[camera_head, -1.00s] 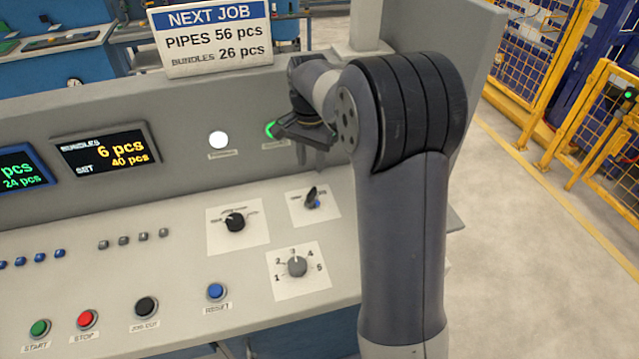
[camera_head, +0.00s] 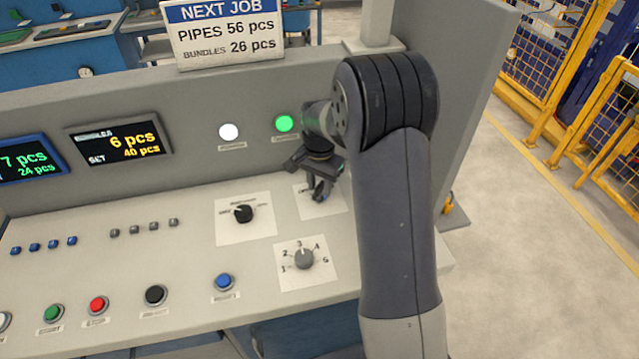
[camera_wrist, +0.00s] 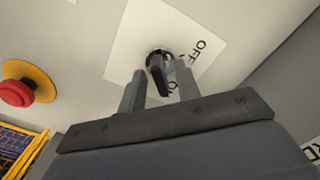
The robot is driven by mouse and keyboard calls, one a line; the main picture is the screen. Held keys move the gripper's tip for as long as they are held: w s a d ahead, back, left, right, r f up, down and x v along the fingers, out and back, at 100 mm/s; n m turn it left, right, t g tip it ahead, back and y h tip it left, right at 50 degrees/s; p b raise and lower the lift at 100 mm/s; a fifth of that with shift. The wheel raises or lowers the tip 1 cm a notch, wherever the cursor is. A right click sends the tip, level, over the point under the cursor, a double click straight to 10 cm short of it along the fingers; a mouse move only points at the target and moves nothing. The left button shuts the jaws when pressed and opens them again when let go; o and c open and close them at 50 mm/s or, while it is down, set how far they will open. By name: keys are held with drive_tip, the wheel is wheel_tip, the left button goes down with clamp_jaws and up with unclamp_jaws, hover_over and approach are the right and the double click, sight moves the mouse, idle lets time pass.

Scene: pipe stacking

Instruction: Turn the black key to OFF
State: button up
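The black key (camera_wrist: 157,66) sits in its round lock on a white plate (camera_wrist: 120,48) in the wrist view. The plate has an OFF mark at its right and a partly hidden ON mark below the lock. The key's handle points down in that view, toward the ON side. My gripper (camera_wrist: 160,70) is open, with one finger on each side of the key and small gaps between. In the head view my gripper (camera_head: 319,187) is low over the key's plate (camera_head: 333,204) and hides most of the key.
A black selector knob (camera_head: 243,213) is left of the key plate, and a grey numbered dial (camera_head: 303,258) is in front. A green lamp (camera_head: 284,123) is lit on the upright panel behind. A red mushroom button (camera_wrist: 15,93) shows at the left in the wrist view.

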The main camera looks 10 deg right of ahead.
drive_tip(key=shift+c, duration=0.5)
clamp_jaws()
drive_tip(key=shift+n, duration=0.3)
drive_tip(key=n+b, duration=0.1)
drive_tip(key=n, duration=0.2)
drive_tip(key=shift+n, duration=0.3)
drive_tip(key=n, duration=0.4)
drive_tip(key=shift+n+b, duration=0.3)
drive_tip(key=shift+b, duration=0.05)
drive_tip(key=n, duration=0.4)
drive_tip(key=shift+r+n, duration=0.1)
drive_tip(key=shift+n, duration=0.2)
drive_tip(key=shift+n+b, duration=0.35)
drive_tip(key=shift+n, duration=1.85)
